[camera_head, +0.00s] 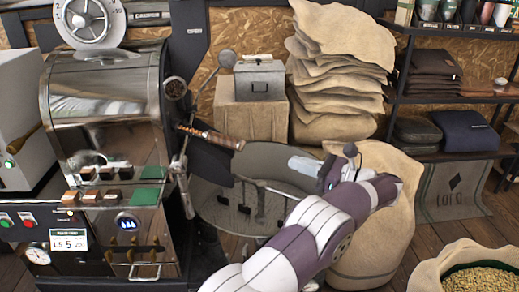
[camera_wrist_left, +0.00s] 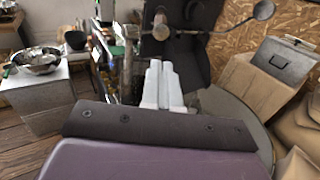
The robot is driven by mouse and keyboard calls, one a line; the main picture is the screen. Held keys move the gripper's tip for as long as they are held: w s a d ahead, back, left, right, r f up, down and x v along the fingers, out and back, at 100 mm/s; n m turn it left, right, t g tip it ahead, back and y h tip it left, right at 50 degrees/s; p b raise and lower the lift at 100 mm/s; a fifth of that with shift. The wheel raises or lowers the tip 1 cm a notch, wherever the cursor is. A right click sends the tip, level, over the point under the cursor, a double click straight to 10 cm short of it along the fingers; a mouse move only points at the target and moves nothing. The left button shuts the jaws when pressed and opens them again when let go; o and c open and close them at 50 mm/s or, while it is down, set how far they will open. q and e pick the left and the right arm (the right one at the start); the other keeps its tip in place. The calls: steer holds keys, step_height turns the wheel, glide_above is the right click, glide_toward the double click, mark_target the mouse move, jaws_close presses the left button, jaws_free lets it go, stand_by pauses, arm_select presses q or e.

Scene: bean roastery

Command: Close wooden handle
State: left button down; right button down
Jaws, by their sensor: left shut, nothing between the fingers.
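I cannot make out the wooden handle clearly in the wrist view. My right gripper is not in view.
A metal rod with a ball end (camera_head: 228,58) juts out above the handle. Stacked sacks (camera_head: 335,75) and a full sack (camera_head: 375,240) stand close to my left arm. A shelf (camera_head: 450,155) is at right.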

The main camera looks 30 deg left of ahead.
arm_select(q)
steer(key=p, duration=0.4)
glide_toward(218, 137)
steer(key=shift+w+d+f, duration=0.1)
steer(key=shift+w+f, duration=0.4)
steer(key=shift+f, duration=0.15)
steer(key=shift+f+b, duration=0.15)
steer(key=shift+b, duration=0.4)
steer(key=a+b, duration=0.3)
steer(key=a+f+b, duration=0.1)
steer(key=a+b, duration=0.1)
steer(key=b, duration=0.1)
steer(key=shift+a+f+b, duration=0.1)
steer(key=shift+a+b, duration=0.25)
steer(key=shift+a, duration=0.05)
steer(key=a+b, duration=0.1)
steer(key=a, duration=0.2)
steer(key=a+r+b, duration=0.1)
steer(key=a, duration=0.1)
steer(key=shift+w+b, duration=0.15)
steer(key=shift+b, duration=0.2)
steer(key=shift+a+r, duration=0.1)
steer(key=shift+r, duration=0.3)
